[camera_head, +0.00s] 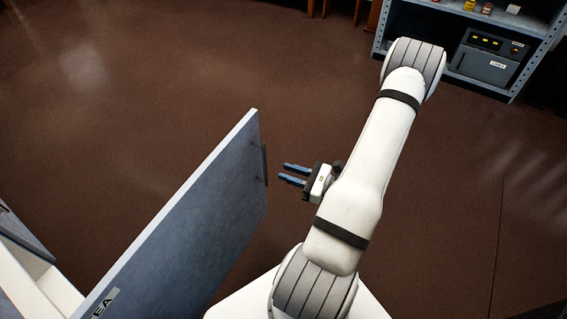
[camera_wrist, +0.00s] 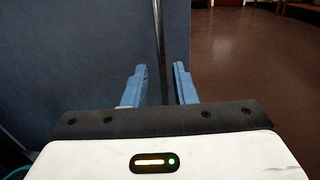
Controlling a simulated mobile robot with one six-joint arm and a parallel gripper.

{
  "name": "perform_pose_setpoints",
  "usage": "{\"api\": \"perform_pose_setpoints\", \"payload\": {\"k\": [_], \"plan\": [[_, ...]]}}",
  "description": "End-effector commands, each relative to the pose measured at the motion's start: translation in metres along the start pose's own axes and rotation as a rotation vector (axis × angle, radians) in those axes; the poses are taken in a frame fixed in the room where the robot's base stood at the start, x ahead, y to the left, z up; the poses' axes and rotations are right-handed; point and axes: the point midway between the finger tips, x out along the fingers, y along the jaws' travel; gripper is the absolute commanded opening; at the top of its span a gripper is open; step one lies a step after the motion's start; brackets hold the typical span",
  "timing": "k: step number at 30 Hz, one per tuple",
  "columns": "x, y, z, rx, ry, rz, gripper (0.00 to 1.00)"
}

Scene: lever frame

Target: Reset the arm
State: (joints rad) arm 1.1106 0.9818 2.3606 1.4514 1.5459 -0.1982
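My gripper (camera_head: 282,172) is open, with its two blue fingers apart and nothing held between them. It points left, toward the edge of an open blue-grey door (camera_head: 205,205). A thin dark handle (camera_head: 264,165) is mounted near the door's free edge. In the head view a small gap shows between the fingertips and the handle. In the wrist view, my gripper (camera_wrist: 160,67) has the upright dark handle (camera_wrist: 159,40) lined up between its fingers. The door (camera_wrist: 75,60) fills the left of that view. My white arm is bent above the floor.
White cabinet parts (camera_head: 35,280) stand at the lower left. A metal shelf (camera_head: 445,5) with a dark box (camera_head: 487,57) and small items stands at the upper right. The brown floor (camera_head: 130,90) is mostly clear.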

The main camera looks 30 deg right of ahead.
Motion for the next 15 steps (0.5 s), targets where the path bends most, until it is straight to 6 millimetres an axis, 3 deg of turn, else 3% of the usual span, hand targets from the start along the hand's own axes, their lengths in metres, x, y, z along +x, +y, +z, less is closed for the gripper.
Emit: {"api": "perform_pose_setpoints", "payload": {"k": [5,15], "plan": [[0.009,0.000,-0.001,0.000,0.000,0.003,0.25],[0.054,0.000,-0.001,-0.001,-0.001,0.003,0.25]]}}
